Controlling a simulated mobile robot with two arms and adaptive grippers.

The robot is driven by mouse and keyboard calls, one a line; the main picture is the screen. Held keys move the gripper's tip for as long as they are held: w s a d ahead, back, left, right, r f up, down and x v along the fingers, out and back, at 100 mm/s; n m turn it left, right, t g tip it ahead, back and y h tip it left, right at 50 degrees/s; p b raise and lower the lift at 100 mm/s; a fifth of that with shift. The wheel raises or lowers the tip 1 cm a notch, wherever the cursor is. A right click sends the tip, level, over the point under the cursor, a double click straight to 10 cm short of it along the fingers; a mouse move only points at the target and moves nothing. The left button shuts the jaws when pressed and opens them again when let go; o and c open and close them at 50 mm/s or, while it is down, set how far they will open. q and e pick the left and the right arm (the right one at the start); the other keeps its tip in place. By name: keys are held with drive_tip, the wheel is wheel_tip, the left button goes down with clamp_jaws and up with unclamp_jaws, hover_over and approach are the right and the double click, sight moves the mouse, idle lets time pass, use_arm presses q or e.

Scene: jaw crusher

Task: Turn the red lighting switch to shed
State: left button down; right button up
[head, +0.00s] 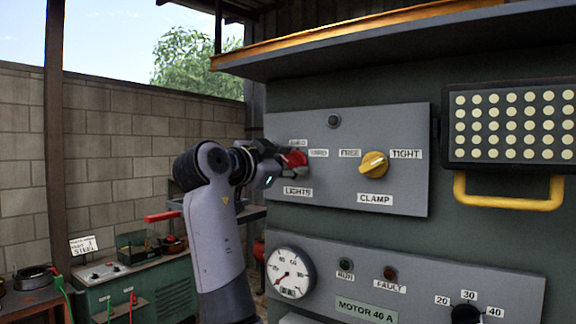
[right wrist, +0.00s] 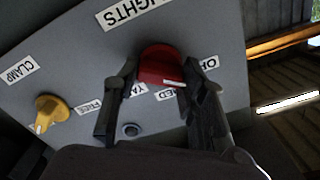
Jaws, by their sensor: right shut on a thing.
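The red lighting switch (head: 295,159) sits on the grey upper panel above the LIGHTS label (head: 298,191). In the right wrist view the red knob (right wrist: 160,65) is between the two fingers of my right gripper (right wrist: 157,84), which is shut on it. In the head view my right gripper (head: 279,163) reaches the knob from the left and partly covers it. A white mark shows on the knob near one finger; I cannot tell for sure which label it points to. The SHED label (head: 296,142) is partly hidden above the knob, and the YARD label (head: 318,153) is to its right. My left gripper is not in view.
A yellow clamp knob (head: 373,165) is right of the switch, with FREE and TIGHT labels. A dark lamp (head: 333,121) is above. A lower panel holds a gauge (head: 290,273).

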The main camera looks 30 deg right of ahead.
drive_tip(key=shift+f+m+b, duration=0.1)
drive_tip(key=shift+m+b, duration=0.35)
drive_tip(key=shift+m, duration=0.75)
drive_tip(key=m, duration=0.2)
drive_tip(key=shift+m+b, duration=0.3)
drive_tip(key=shift+m, duration=0.1)
drive_tip(key=m, duration=0.5)
drive_tip(key=shift+m+b, duration=0.3)
drive_tip(key=o, duration=1.2)
drive_tip(key=shift+c, duration=0.2)
